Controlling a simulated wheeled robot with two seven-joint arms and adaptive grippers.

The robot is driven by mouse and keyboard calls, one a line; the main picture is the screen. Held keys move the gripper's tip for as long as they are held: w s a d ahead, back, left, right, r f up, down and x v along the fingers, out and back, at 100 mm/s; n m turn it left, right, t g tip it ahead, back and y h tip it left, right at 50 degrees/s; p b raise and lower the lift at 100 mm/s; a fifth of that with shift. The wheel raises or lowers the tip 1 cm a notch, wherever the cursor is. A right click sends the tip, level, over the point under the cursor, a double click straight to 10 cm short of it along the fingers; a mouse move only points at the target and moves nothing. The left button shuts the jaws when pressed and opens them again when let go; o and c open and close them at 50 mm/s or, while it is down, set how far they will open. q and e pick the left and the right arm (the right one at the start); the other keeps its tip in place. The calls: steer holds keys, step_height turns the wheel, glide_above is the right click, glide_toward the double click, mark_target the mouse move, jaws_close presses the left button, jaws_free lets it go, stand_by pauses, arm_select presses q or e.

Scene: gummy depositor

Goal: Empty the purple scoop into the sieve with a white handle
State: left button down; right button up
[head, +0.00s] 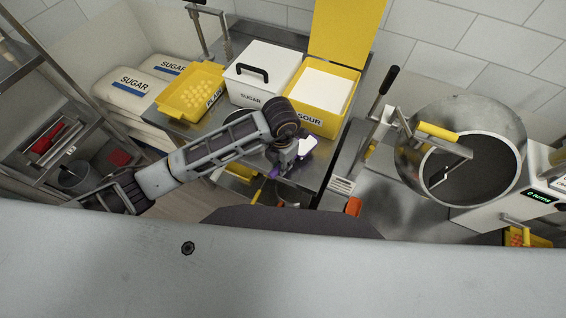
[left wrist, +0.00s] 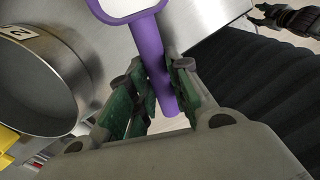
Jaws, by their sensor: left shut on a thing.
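My left gripper (head: 281,170) is shut on the handle of the purple scoop (head: 305,148), above the front of the steel table. In the left wrist view the green-padded fingers (left wrist: 155,98) close on both sides of the purple handle (left wrist: 150,50). The scoop's bowl is at the top edge, partly cut off, and looks white inside. A round metal vessel (left wrist: 35,75) with a small label marked 2 is left of the gripper, apart from the scoop. I cannot make out a sieve with a white handle.
Behind the arm stand a yellow tray (head: 183,107) marked PLAIN, a white SUGAR box (head: 246,84) and a yellow SOUR bin (head: 343,120). A large steel drum (head: 410,165) is at the right.

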arm_select(q)
steer(key=n, duration=0.3)
steer(key=shift+a, duration=0.1)
steer(key=shift+n, duration=1.2)
steer(key=shift+a+r, duration=0.25)
steer(key=shift+r, duration=0.1)
